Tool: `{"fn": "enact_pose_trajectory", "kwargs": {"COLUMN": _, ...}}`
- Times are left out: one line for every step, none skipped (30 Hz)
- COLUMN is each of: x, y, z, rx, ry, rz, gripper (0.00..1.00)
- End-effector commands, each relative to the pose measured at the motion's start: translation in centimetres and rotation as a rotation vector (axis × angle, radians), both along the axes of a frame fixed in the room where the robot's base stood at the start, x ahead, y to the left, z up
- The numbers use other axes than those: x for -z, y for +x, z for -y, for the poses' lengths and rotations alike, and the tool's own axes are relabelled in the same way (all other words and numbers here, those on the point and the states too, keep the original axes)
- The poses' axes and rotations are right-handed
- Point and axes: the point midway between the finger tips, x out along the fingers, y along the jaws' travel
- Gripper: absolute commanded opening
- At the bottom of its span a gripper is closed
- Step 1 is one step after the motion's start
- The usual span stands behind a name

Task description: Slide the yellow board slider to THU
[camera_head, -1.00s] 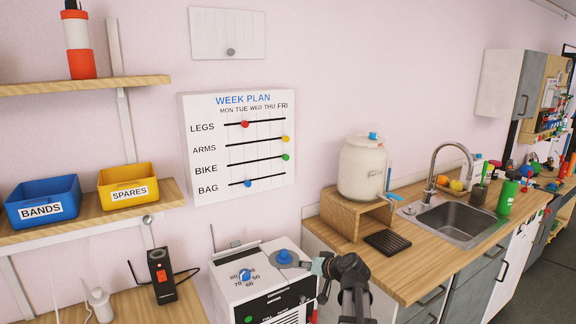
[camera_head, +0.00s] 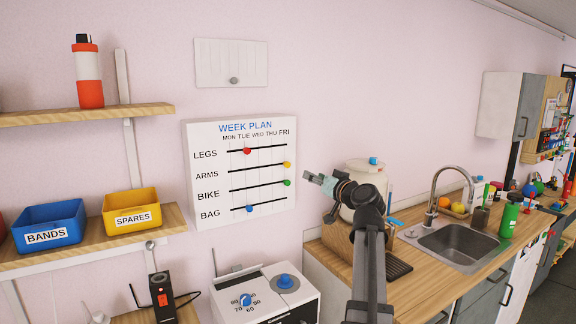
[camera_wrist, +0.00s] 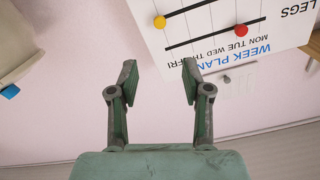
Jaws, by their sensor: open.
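The white week plan board (camera_head: 205,215) hangs on the wall, with rows LEGS, ARMS, BIKE and BAG and columns MON to FRI. The yellow slider (camera_head: 286,164) sits at the right end of the ARMS row, under FRI. The red slider (camera_head: 247,151) is on the LEGS row near TUE. The yellow slider also shows in the wrist view (camera_wrist: 159,22), where the board appears upside down. My gripper (camera_head: 314,178) is open and empty, to the right of the board and apart from it. In the wrist view its fingers (camera_wrist: 160,75) stand wide apart with bare wall between them.
The green slider (camera_head: 287,183) is at the right end of BIKE, just below the yellow one. The blue slider (camera_head: 249,209) is on BAG. A cream dispenser (camera_head: 366,172) stands behind my arm. A white machine (camera_head: 262,297) stands below the board.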

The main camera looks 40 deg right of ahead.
Motion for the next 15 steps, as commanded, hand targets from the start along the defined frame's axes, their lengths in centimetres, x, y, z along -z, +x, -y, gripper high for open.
{"fn": "enact_pose_trajectory", "kwargs": {"x": -0.2, "y": 0.9, "z": 0.2, "rx": -0.001, "ry": 0.001, "rz": 0.0, "gripper": 0.49}}
{"fn": "enact_pose_trajectory", "kwargs": {"x": -0.3, "y": 1.3, "z": 0.2, "rx": -0.003, "ry": 0.001, "rz": -0.001, "gripper": 0.49}}
{"fn": "enact_pose_trajectory", "kwargs": {"x": -0.3, "y": 2.0, "z": 0.3, "rx": -0.003, "ry": 0.001, "rz": -0.002, "gripper": 0.49}}
{"fn": "enact_pose_trajectory", "kwargs": {"x": -0.3, "y": 2.5, "z": 0.4, "rx": -0.003, "ry": 0.001, "rz": -0.002, "gripper": 0.49}}
{"fn": "enact_pose_trajectory", "kwargs": {"x": -0.3, "y": 3.1, "z": 0.5, "rx": -0.003, "ry": 0.001, "rz": -0.001, "gripper": 0.49}}
{"fn": "enact_pose_trajectory", "kwargs": {"x": -0.3, "y": 3.9, "z": 0.6, "rx": -0.003, "ry": 0.002, "rz": -0.002, "gripper": 0.49}}
{"fn": "enact_pose_trajectory", "kwargs": {"x": -0.3, "y": 4.6, "z": 0.7, "rx": -0.004, "ry": 0.002, "rz": -0.003, "gripper": 0.49}}
{"fn": "enact_pose_trajectory", "kwargs": {"x": -0.3, "y": 5.1, "z": 0.7, "rx": -0.003, "ry": 0.002, "rz": -0.002, "gripper": 0.49}}
{"fn": "enact_pose_trajectory", "kwargs": {"x": -0.4, "y": 5.9, "z": 0.9, "rx": -0.002, "ry": 0.002, "rz": -0.002, "gripper": 0.49}}
{"fn": "enact_pose_trajectory", "kwargs": {"x": -0.4, "y": 6.5, "z": 1.0, "rx": -0.003, "ry": 0.002, "rz": -0.002, "gripper": 0.49}}
{"fn": "enact_pose_trajectory", "kwargs": {"x": -0.3, "y": 7.1, "z": 1.0, "rx": -0.003, "ry": 0.002, "rz": -0.003, "gripper": 0.49}}
{"fn": "enact_pose_trajectory", "kwargs": {"x": -0.3, "y": 7.9, "z": 1.2, "rx": -0.003, "ry": 0.001, "rz": -0.003, "gripper": 0.49}}
{"fn": "enact_pose_trajectory", "kwargs": {"x": -0.4, "y": 8.5, "z": 1.3, "rx": -0.002, "ry": 0.001, "rz": -0.002, "gripper": 0.49}}
{"fn": "enact_pose_trajectory", "kwargs": {"x": -0.4, "y": 9.1, "z": 1.4, "rx": -0.002, "ry": 0.001, "rz": -0.002, "gripper": 0.49}}
{"fn": "enact_pose_trajectory", "kwargs": {"x": -0.4, "y": 9.9, "z": 1.4, "rx": -0.003, "ry": 0.002, "rz": -0.003, "gripper": 0.49}}
